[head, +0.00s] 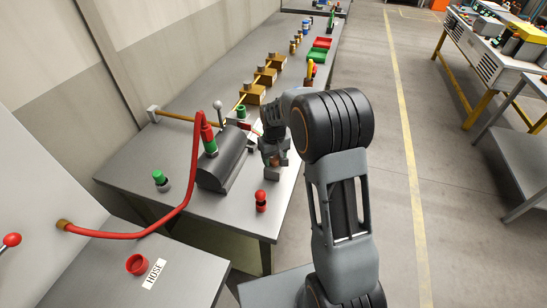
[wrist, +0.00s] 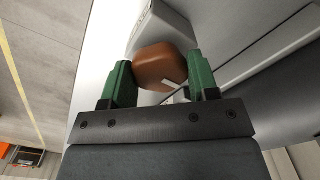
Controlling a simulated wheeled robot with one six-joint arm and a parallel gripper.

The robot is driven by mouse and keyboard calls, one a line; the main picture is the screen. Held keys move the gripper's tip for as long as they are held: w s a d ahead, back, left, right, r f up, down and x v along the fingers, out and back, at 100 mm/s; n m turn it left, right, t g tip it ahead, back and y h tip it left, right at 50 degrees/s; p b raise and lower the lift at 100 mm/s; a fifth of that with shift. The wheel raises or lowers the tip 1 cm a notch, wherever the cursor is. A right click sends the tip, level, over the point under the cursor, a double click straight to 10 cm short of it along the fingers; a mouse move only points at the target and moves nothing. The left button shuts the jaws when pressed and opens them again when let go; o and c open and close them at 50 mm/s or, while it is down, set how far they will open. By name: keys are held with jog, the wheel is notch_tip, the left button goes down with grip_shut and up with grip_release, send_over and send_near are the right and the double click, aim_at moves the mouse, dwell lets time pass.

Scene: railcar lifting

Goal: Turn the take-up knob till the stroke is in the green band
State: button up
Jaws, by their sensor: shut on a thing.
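The take-up knob (wrist: 157,66) is brown and rounded, with a small white mark, in the wrist view. It sits against a grey block (wrist: 160,25) on the bench. My gripper (wrist: 160,78) has its two green fingers on either side of the knob and is shut on it. In the head view my gripper (head: 273,158) points down at the bench's right edge, beside a dark grey rounded housing (head: 222,157). The arm hides most of the knob there. I cannot make out a stroke scale or a green band in either view.
A green-capped fitting (head: 160,179) and a red-topped fitting (head: 261,200) stand on the bench nearby. A lever with a pale ball (head: 217,104) rises behind. The floor aisle at right is clear.

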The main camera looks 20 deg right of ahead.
jog(key=shift+c, duration=1.3)
